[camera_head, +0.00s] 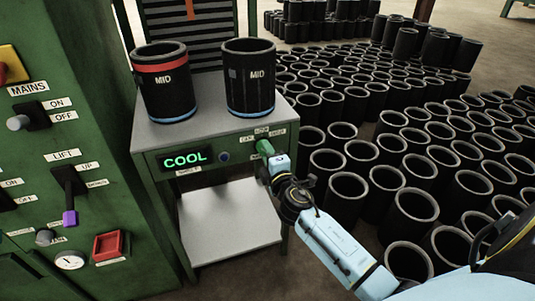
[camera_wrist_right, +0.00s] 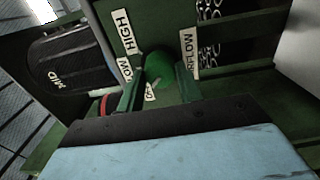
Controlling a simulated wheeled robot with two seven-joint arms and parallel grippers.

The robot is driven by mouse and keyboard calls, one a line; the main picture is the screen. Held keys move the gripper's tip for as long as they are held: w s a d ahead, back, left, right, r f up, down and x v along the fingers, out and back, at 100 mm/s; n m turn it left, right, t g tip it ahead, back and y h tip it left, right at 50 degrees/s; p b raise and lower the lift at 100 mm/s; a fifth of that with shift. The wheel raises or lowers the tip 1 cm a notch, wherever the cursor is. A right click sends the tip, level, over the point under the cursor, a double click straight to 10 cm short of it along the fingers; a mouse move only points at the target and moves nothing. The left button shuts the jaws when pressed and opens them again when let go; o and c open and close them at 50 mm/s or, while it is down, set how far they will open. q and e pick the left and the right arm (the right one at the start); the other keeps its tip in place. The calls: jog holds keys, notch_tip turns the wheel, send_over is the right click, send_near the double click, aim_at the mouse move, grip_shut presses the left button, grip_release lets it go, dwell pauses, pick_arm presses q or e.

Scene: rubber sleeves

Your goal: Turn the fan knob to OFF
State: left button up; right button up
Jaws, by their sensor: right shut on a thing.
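The green fan knob (camera_head: 265,147) sits at the right end of the cart's front panel. In the right wrist view the knob (camera_wrist_right: 160,66) shows between my gripper's fingers, with a HIGH label (camera_wrist_right: 126,33) and a partly covered label ending in FLOW (camera_wrist_right: 189,52) around it. My right gripper (camera_head: 268,160) is shut on the knob, and its fingers (camera_wrist_right: 158,88) lie on either side of it. A small label below the knob is mostly hidden by the gripper, so I cannot read which setting the knob points at. My left gripper is not in view.
A green display (camera_head: 185,159) reads COOL. Two black MID sleeves, one red-banded (camera_head: 164,92) and one plain (camera_head: 248,88), stand on the cart top (camera_head: 205,125). A green control cabinet (camera_head: 100,130) is at left. Many black sleeves (camera_head: 395,205) cover the floor at right.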

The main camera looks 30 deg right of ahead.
dwell(0.4)
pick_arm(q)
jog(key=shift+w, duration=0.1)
pick_arm(e)
jog(key=o, duration=1)
jog(key=shift+s, duration=0.1)
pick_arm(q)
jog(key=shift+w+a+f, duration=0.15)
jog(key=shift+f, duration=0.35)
pick_arm(e)
jog(key=v, duration=1.3)
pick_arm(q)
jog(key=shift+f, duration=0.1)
pick_arm(e)
jog(key=shift+s+f, duration=0.1)
